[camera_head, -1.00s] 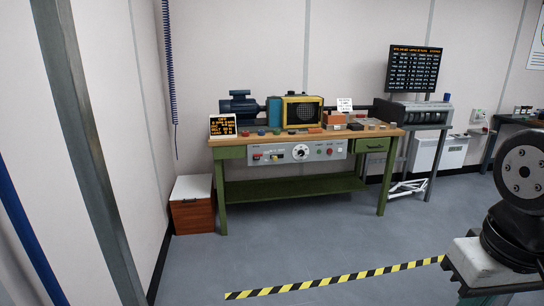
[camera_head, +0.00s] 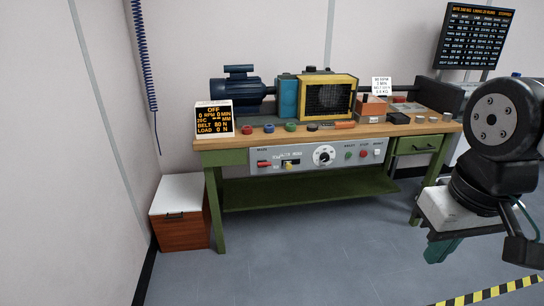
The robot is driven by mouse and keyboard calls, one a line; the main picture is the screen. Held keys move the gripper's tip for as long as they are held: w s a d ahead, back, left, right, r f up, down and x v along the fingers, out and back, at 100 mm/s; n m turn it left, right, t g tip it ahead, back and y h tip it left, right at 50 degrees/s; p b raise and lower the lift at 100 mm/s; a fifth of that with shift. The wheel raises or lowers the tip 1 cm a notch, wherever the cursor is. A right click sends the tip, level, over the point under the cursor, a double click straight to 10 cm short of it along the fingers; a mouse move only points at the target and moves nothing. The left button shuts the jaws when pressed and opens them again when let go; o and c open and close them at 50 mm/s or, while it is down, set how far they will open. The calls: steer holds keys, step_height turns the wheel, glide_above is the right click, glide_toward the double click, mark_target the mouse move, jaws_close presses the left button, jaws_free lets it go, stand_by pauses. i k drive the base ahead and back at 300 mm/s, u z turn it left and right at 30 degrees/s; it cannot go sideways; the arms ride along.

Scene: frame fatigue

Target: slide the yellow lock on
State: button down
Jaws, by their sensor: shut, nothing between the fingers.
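A small yellow piece (camera_head: 288,164), likely the yellow lock, shows on the grey control panel (camera_head: 310,168) on the front of the green bench. It is beside a dark part, right of a red switch (camera_head: 263,163) under a label that seems to read MAIN. It is too small to tell how it sits on its track. My arm's black joints fill the right edge of the view. My gripper's fingers cannot be made out there.
The bench (camera_head: 220,205) carries a blue motor (camera_head: 240,92), a yellow-framed guard (camera_head: 327,97), a display reading OFF (camera_head: 214,119) and several small coloured parts. A wooden cabinet (camera_head: 181,215) stands left. Floor before the bench is clear; yellow-black tape (camera_head: 500,290) lies at lower right.

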mark_target(288, 164)
steer(key=u, duration=0.05)
steer(key=i, duration=1.15)
steer(key=u, duration=0.05)
